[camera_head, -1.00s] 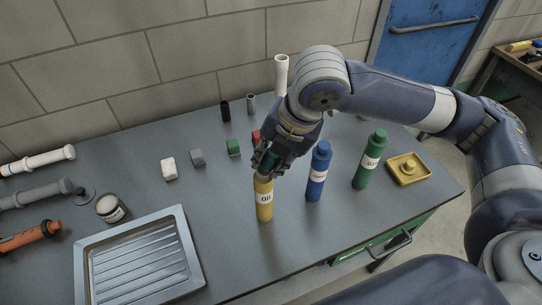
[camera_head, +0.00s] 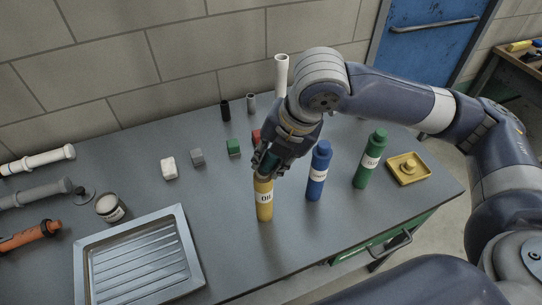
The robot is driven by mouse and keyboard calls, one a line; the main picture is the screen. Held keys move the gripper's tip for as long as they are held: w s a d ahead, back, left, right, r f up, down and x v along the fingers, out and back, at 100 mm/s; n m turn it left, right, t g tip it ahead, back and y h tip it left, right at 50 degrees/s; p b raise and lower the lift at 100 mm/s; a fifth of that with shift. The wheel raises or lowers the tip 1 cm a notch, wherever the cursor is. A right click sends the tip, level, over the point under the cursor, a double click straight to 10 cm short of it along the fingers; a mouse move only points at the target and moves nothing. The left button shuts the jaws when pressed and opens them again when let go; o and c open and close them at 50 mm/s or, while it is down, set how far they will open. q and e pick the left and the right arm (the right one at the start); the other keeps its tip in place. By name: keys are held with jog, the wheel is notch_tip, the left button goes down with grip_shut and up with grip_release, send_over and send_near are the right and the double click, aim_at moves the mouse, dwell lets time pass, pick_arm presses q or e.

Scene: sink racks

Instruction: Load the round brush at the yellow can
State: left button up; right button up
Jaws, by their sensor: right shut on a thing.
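The yellow can (camera_head: 264,205) stands upright on the grey worktop, with a white label on its side. My right gripper (camera_head: 265,166) comes down from above at the top of this can. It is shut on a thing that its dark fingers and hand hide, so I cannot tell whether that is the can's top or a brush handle. The can's upper end is partly covered by the gripper. I cannot make out the round brush for sure anywhere. My left gripper is not in view.
A blue bottle (camera_head: 319,172) and a green bottle (camera_head: 370,160) stand right of the can. A yellow tray (camera_head: 424,177) is at the right edge. A ribbed metal tray (camera_head: 180,225) lies front left, by a round jar (camera_head: 110,207). Small blocks stand behind.

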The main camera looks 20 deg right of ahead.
jog(key=shift+f, duration=0.35)
jog(key=shift+s+f, duration=0.1)
jog(key=shift+f, duration=0.05)
dwell(2.2)
jog(key=shift+p, duration=0.3)
notch_tip(320, 180, up, 7)
jog(key=p, duration=0.8)
jog(key=shift+r, duration=0.2)
jog(key=shift+f, duration=0.1)
dwell(0.3)
